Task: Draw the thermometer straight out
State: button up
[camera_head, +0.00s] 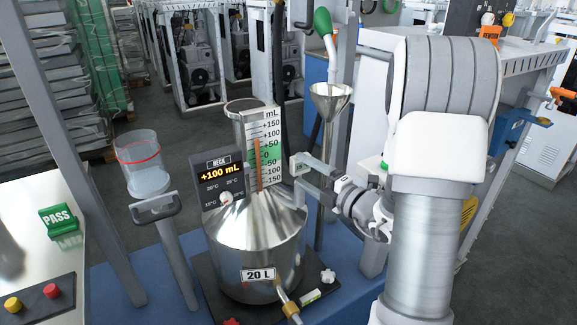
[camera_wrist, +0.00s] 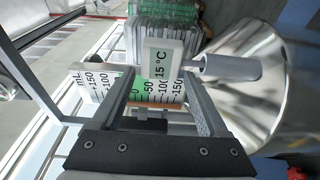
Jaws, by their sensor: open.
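The thermometer shows in the wrist view as a white head (camera_wrist: 163,62) marked 15 °C on a grey stem (camera_wrist: 228,68) that runs into the steel can. In the head view I cannot pick it out surely. The steel can (camera_head: 256,250), labelled 20 L, stands upright on a dark base; its shiny side also shows in the wrist view (camera_wrist: 270,85). My gripper (camera_head: 296,176) is open beside the can's neck. In the wrist view, my gripper's fingertips (camera_wrist: 158,76) are apart, with the white head just beyond them. I cannot tell if they touch it.
A funnel (camera_head: 330,100) rises behind my gripper. A clear cup (camera_head: 140,158) on a post stands to the left.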

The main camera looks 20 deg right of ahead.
aim_at(291, 164)
jog(key=b+x, duration=0.1)
jog(key=x, duration=0.5)
jog(key=shift+w+a, duration=0.1)
jog(key=shift+w, duration=0.1)
jog(key=c, duration=1.1)
jog(key=shift+r+p, duration=5.05)
jog(key=shift+r, duration=0.3)
jog(key=shift+c, duration=0.2)
